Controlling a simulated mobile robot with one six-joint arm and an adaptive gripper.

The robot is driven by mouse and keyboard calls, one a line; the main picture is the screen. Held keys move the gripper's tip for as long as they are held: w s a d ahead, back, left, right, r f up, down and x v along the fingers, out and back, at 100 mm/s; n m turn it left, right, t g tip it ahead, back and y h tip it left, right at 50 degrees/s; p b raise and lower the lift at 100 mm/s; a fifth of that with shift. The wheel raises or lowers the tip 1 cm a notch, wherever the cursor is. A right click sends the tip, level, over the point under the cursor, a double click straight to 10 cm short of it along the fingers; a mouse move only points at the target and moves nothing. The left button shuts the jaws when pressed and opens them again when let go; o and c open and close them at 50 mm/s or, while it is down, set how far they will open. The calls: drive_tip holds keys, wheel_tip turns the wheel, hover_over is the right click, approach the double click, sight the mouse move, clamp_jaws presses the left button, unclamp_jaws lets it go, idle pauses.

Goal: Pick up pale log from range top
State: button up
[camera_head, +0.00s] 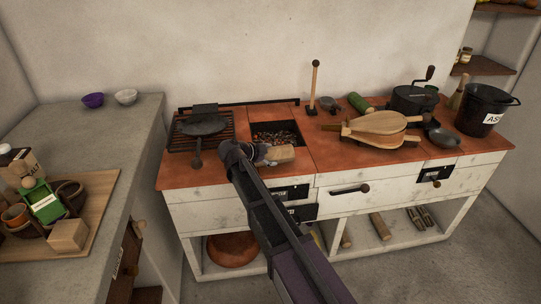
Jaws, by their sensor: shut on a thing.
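The pale log (280,155) is at the front edge of the range top (320,149), just in front of the open firebox with dark coals. My gripper (262,156) reaches in from the lower right and is shut on the log's left end. My gripper and wrist hide that end and the fingertips. I cannot tell whether the log touches the range top or is lifted slightly.
A pan (203,125) sits on the grill left of the firebox (275,134). Bellows (378,126), a grinder pot (411,100) and a black bucket (486,108) crowd the right side. An upright wooden-handled tool (314,88) stands behind. The left counter holds bowls and a loaded board (100,190).

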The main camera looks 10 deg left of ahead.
drive_tip(key=shift+r+p, duration=0.65)
drive_tip(key=shift+r, duration=0.25)
drive_tip(key=s+d+r+p, duration=0.2)
drive_tip(key=s+d, duration=0.7)
drive_tip(key=s, duration=0.3)
drive_tip(key=shift+s+d, duration=0.35)
drive_tip(key=shift+d, duration=0.05)
drive_tip(key=shift+r, duration=0.1)
drive_tip(key=shift+r, duration=0.1)
